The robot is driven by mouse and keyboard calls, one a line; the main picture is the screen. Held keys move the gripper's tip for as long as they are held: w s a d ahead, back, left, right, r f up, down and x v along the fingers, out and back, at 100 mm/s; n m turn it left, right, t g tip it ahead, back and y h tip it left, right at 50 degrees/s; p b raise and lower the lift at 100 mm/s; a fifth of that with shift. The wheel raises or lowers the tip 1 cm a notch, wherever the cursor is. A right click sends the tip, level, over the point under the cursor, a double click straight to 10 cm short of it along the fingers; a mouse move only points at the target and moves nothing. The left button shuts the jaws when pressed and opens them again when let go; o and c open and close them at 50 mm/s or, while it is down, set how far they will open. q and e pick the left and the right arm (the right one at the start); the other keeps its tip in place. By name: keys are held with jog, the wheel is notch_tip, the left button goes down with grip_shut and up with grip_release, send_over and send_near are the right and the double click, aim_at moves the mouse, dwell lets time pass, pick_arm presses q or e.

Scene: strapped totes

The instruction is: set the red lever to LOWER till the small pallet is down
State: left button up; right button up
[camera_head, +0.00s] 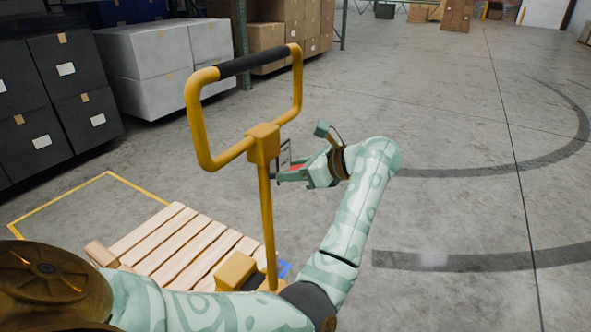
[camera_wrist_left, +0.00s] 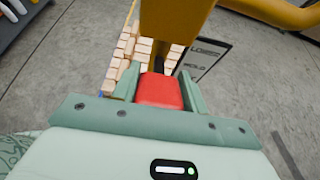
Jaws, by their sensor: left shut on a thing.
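The yellow pallet truck handle (camera_head: 262,145) stands upright, with a black grip along its top bar. My left gripper (camera_head: 290,172) is at the handle's post, just below the loop. In the left wrist view its two green fingers (camera_wrist_left: 160,88) are closed on the red lever (camera_wrist_left: 160,92), one on each side. Only a bit of red shows between the fingers in the head view. A dark label plate (camera_wrist_left: 203,62) with lettering is beside the lever. The small wooden pallet (camera_head: 170,240) is low beyond the truck; whether it touches the floor I cannot tell. My right gripper is not in view.
A yellow line (camera_head: 60,203) marks the floor around the pallet. Black totes (camera_head: 65,90), white totes (camera_head: 165,60) and cardboard boxes (camera_head: 290,25) are stacked at the left and back. The floor at the right is clear, with dark curved marks.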

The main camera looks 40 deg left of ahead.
pick_arm(q)
jog(key=o, duration=1.4)
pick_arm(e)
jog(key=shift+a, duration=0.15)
pick_arm(q)
jog(key=shift+d+r, duration=0.1)
jog(key=shift+w+d+r, duration=0.15)
jog(key=shift+d, duration=0.15)
jog(key=p+v, duration=0.3)
jog(key=v, duration=1.2)
jog(key=shift+d, duration=0.2)
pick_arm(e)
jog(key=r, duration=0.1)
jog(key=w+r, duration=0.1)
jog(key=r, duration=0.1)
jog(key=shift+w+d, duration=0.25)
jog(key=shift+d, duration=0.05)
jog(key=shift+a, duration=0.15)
